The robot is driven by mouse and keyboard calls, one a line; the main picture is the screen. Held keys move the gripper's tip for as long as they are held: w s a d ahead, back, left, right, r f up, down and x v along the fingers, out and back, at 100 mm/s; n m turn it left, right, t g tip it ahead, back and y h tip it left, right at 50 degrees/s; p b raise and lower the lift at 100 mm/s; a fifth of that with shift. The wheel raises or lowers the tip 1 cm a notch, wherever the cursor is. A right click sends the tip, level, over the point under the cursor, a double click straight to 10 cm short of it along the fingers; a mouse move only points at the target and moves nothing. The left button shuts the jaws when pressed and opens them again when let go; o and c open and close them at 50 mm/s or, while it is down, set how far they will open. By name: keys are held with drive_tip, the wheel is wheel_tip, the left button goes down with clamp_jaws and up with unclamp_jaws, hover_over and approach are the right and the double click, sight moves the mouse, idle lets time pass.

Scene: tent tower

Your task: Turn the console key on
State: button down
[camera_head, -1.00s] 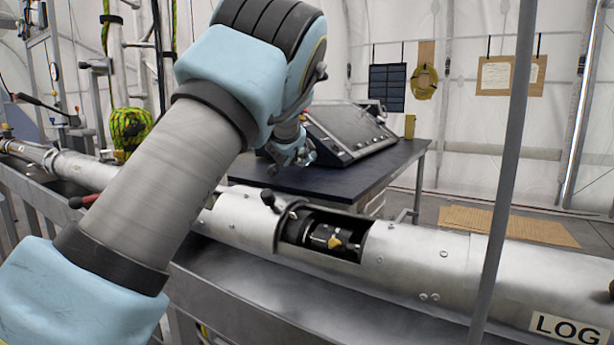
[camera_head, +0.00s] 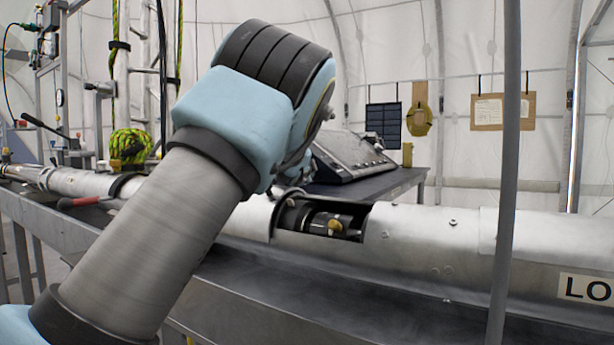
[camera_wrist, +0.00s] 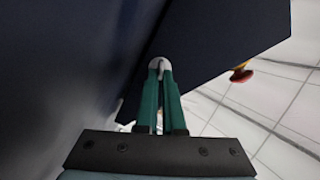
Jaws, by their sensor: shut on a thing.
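The console (camera_head: 352,155) stands on a dark table behind the long metal tube, tilted, partly hidden by my arm. My gripper is mostly hidden behind my forearm in the head view. In the wrist view, my gripper (camera_wrist: 160,68) has its green fingers drawn together at the tips, against a dark flat surface. A small pale grey piece shows between the tips, and I take it for the console key (camera_wrist: 161,63). It is mostly covered by the fingers, so its turn position cannot be told.
A red knob on a yellow base (camera_wrist: 240,75) juts from the dark panel's edge, right of the fingers. The metal tube (camera_head: 420,228) with an open hatch crosses the front. A grey upright pole (camera_head: 507,150) stands at right.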

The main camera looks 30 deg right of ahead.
drive_tip(key=c, duration=1)
unclamp_jaws()
drive_tip(key=b+v, duration=0.1)
drive_tip(key=v, duration=0.8)
drive_tip(key=shift+s+a+r, duration=0.1)
drive_tip(key=shift+s, duration=0.2)
drive_tip(key=shift+s+a, duration=0.4)
drive_tip(key=shift+a, duration=0.05)
